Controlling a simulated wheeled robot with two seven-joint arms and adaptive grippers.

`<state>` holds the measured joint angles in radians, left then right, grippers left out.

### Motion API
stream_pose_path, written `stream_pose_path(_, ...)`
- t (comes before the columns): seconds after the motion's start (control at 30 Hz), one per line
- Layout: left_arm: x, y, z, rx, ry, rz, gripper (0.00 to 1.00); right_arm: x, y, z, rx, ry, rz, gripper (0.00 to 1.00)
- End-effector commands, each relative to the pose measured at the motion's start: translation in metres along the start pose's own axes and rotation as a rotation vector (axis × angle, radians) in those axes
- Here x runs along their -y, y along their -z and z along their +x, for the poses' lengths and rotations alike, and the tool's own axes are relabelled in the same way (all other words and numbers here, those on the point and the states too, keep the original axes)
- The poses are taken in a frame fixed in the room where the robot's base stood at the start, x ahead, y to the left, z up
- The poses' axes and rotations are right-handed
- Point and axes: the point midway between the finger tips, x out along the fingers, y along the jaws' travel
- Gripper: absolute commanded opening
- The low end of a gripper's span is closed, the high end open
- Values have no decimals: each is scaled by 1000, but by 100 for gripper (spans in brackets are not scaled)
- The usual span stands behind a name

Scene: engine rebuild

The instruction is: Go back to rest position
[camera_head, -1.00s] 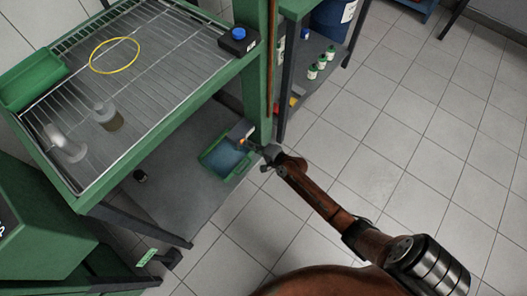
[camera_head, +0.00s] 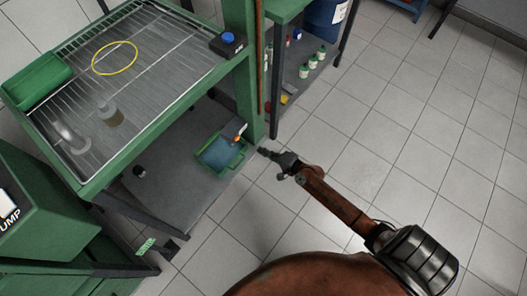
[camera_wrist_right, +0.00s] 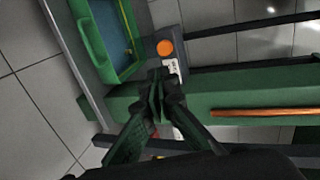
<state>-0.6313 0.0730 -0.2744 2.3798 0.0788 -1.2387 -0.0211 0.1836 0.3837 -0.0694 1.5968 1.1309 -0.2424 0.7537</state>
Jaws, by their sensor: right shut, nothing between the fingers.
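My right gripper (camera_head: 264,152) is shut and empty, held out over the tiled floor at the end of my brown arm. It is just right of the small green tray (camera_head: 235,165) and the green post, apart from both in the head view. In the right wrist view the closed fingers (camera_wrist_right: 157,92) point toward a small box with an orange button (camera_wrist_right: 165,47). My left gripper is not in view.
A green stand with a wire-rack top (camera_head: 160,35) is at the left, holding a yellow ring (camera_head: 115,72) and a green bin (camera_head: 40,82). A lower grey shelf (camera_head: 190,190) is beneath. White bottles (camera_head: 304,71) stand at the back. Tiled floor at the right is clear.

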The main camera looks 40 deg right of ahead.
Motion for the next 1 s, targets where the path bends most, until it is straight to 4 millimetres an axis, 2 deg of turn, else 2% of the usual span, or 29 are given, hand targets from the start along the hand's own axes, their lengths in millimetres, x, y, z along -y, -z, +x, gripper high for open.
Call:
stream_pose_path(0.4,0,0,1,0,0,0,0,-2,-3,-1,5,-5,-6,0)
stream_pose_path(0.47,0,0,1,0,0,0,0,-9,-11,-6,19,-21,-27,0)
stream_pose_path(0.57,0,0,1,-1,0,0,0,-30,-40,-24,72,-74,-111,0)
stream_pose_path(0.67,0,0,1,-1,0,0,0,-62,-84,-59,160,-159,-256,0)
stream_pose_path(0.77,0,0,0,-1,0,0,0,-95,-130,-106,265,-258,-434,0)
stream_pose_path(0.8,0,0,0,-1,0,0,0,-106,-147,-128,308,-298,-506,0)
stream_pose_path(0.9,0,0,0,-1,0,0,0,-128,-181,-182,410,-396,-678,0)
stream_pose_path(1.0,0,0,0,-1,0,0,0,-141,-199,-228,488,-480,-811,0)
